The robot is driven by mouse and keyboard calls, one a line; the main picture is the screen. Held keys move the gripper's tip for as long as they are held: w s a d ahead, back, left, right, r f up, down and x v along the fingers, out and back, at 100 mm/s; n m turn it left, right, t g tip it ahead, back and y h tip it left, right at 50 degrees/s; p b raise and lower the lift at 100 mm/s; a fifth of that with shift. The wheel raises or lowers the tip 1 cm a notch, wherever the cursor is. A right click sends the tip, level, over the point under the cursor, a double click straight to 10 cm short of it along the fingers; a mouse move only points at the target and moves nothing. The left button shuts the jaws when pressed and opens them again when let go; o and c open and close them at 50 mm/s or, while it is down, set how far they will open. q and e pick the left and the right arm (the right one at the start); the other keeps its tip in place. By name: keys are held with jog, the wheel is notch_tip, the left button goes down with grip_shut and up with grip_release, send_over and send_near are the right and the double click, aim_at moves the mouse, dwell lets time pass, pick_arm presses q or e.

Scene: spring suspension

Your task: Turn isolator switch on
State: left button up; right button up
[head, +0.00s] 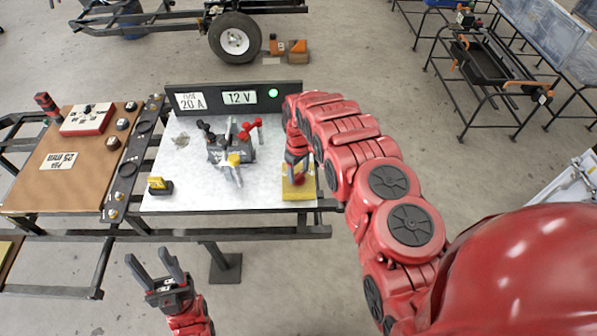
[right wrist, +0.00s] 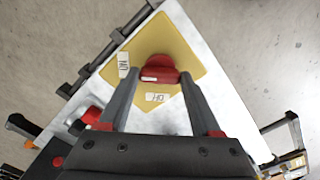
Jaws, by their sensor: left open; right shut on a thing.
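The isolator switch is a yellow plate (head: 298,188) with a red knob, at the right front of the metal-topped bench. In the right wrist view its yellow plate (right wrist: 188,48) carries the red knob (right wrist: 160,66) and two white labels. One label (right wrist: 123,65) appears to read ON; the other (right wrist: 157,97) is hard to read. My right gripper (right wrist: 160,75) reaches down over the switch and is shut on the red knob. In the head view the arm hides most of the knob. My left gripper (head: 155,268) is open and empty, in front of the bench.
A black panel (head: 218,98) with 20 A and 12 V labels and a lit green lamp (head: 273,93) stands at the bench's back. A grey clamp-like device (head: 231,150) and a small yellow-topped part (head: 160,186) share the bench. A brown board (head: 75,165) is left.

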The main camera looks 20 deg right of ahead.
jog(key=o, duration=1.4)
notch_tip(320, 180, up, 9)
jog(key=shift+f+b, duration=0.2)
jog(key=shift+b, duration=0.75)
notch_tip(320, 180, up, 9)
jog(key=p, duration=0.9)
send_over(299, 174)
jog(key=shift+w+f, duration=0.1)
jog(key=shift+f, duration=0.05)
